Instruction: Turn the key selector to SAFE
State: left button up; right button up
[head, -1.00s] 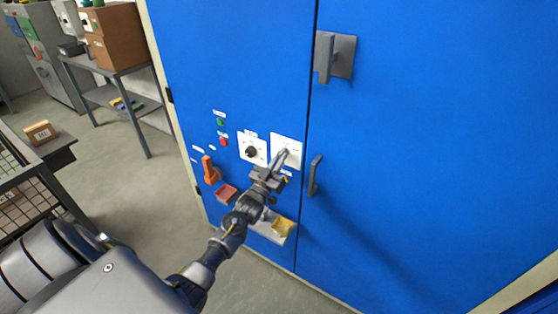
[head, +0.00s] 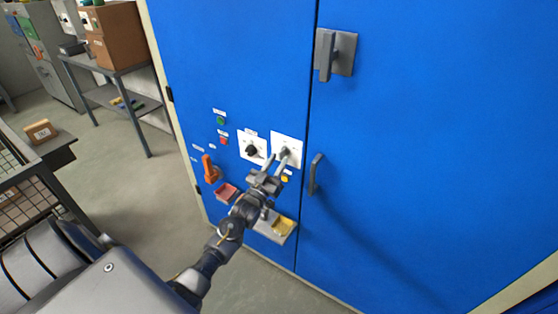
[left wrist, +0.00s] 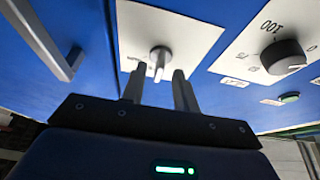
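The key selector is a small grey key switch (left wrist: 160,57) on a white plate (left wrist: 190,25) in the left wrist view. In the head view its plate (head: 292,139) is the right-hand one of two on the blue cabinet, and the key (head: 285,151) shows just past my fingertips. My left gripper (head: 277,160) is open, with a clear gap between its fingers. In the left wrist view the fingertips (left wrist: 157,73) point at the key from either side, and nothing is held. I cannot read the plate's markings. My right gripper is not in view.
A black rotary knob (head: 252,150) on a white plate is left of the key. A grey door handle (head: 315,174) is close on the right.

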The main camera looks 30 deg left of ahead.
pick_arm(q)
jog(key=b+v, duration=0.2)
jog(key=v, duration=0.7)
jog(key=shift+a, duration=0.1)
notch_tip(320, 180, down, 17)
jog(key=g, duration=0.6)
jog(key=s+d+f+g, duration=0.25)
jog(key=s+f, duration=0.25)
jog(key=f, duration=0.4)
jog(key=s+d+f+g, duration=0.1)
jog(key=s+f+g, duration=0.3)
jog(key=f, duration=0.5)
jog(key=s+d+f+m+g, duration=0.2)
jog(key=s+d+f+g, duration=0.15)
jog(key=s+f, duration=1.15)
jog(key=s+d+f+g, duration=0.2)
jog(key=s, duration=0.9)
jog(key=s+d+f+g, duration=0.2)
jog(key=s+g, duration=0.1)
jog(key=s, duration=0.9)
jog(key=shift+m+h, duration=0.4)
